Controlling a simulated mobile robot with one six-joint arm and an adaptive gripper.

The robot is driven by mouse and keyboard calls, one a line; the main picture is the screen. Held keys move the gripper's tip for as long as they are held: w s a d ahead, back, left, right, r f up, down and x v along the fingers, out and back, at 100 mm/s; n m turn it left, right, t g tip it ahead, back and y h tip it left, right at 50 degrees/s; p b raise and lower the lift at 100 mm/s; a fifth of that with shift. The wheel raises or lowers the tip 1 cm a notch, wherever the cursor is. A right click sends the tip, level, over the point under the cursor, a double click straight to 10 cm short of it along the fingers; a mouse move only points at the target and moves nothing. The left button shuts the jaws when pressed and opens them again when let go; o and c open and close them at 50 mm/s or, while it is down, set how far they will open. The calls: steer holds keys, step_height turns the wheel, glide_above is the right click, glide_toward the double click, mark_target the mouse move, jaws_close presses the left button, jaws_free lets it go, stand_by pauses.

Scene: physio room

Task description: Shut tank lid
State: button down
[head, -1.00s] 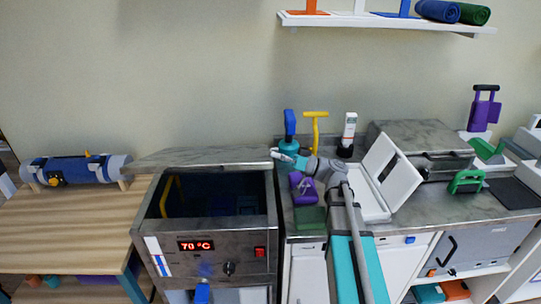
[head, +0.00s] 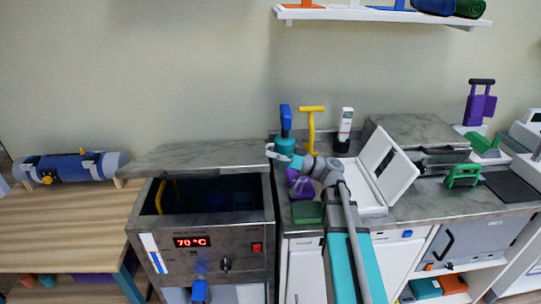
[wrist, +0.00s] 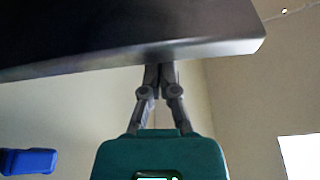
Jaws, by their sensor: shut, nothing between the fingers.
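The steel tank (head: 142,225) stands at left centre in the head view, with its top opening uncovered and dark inside. Its grey lid (head: 200,155) is raised and tilted up at the back of the opening. My gripper (head: 269,150) is at the lid's right end, with its fingers shut and nothing held. In the wrist view the shut fingertips (wrist: 160,70) are at the lower edge of a dark slab, seemingly the lid (wrist: 110,35). I cannot tell whether they touch it.
A teal spray bottle (head: 285,143), a yellow T-handled item (head: 311,128) and a purple item (head: 301,185) stand close around my arm on the counter. An open white case (head: 368,198) is to the right. A wooden bench (head: 65,225) with a blue cylinder (head: 70,167) lies left.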

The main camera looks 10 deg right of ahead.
steer(key=shift+w+r+p, duration=0.75)
steer(key=shift+r+p, duration=1.1)
steer(key=shift+r, duration=0.1)
steer(key=b+v, duration=0.3)
steer(key=v, duration=0.7)
steer(key=shift+f+b, duration=0.3)
steer(key=shift+d, duration=0.1)
